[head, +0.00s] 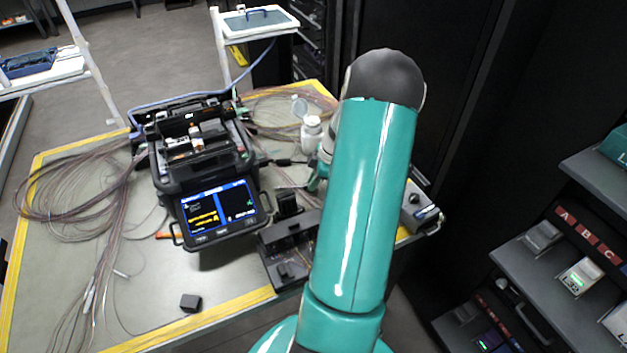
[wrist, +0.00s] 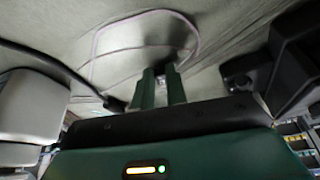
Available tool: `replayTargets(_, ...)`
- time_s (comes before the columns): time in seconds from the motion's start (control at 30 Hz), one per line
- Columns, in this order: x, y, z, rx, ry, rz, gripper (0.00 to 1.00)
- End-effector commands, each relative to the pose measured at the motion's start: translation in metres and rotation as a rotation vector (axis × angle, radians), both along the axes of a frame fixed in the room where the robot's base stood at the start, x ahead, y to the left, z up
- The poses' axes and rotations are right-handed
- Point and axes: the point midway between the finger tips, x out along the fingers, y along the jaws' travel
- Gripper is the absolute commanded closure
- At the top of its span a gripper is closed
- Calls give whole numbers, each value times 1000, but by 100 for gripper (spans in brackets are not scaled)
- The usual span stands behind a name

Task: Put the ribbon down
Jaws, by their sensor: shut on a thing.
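The ribbon shows in the wrist view as a thin pinkish loop (wrist: 146,13) over the grey mat. One part of it runs to the tips of my gripper (wrist: 160,74). The two dark green fingers are close together and shut on it, low over the mat. In the head view my gripper (head: 317,180) is mostly hidden behind my teal arm, right of the fusion splicer (head: 205,165) and below a white bottle (head: 311,131). The held ribbon cannot be made out there.
Loose fibre bundles (head: 62,185) spread over the table's left side, with more coils (head: 285,105) at the back right. A black tool (head: 288,240) stands before my arm. A small black block (head: 190,302) lies near the front edge.

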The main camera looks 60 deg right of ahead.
Motion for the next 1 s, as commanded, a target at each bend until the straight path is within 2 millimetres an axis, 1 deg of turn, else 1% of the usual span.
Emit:
replayTargets(0.07, 0, 0, -3, 1, 1, 0, 99)
replayTargets(0.1, 0, 0, -3, 0, 0, 0, 82)
replayTargets(0.2, 0, 0, -2, 0, 0, 0, 64)
replayTargets(0.47, 0, 0, -2, 0, 0, 0, 64)
replayTargets(0.63, -2, -3, 8, -2, 0, -1, 64)
replayTargets(0.77, -9, -8, 29, -4, -1, -2, 64)
replayTargets(1.0, -26, -20, 78, -3, -1, -2, 64)
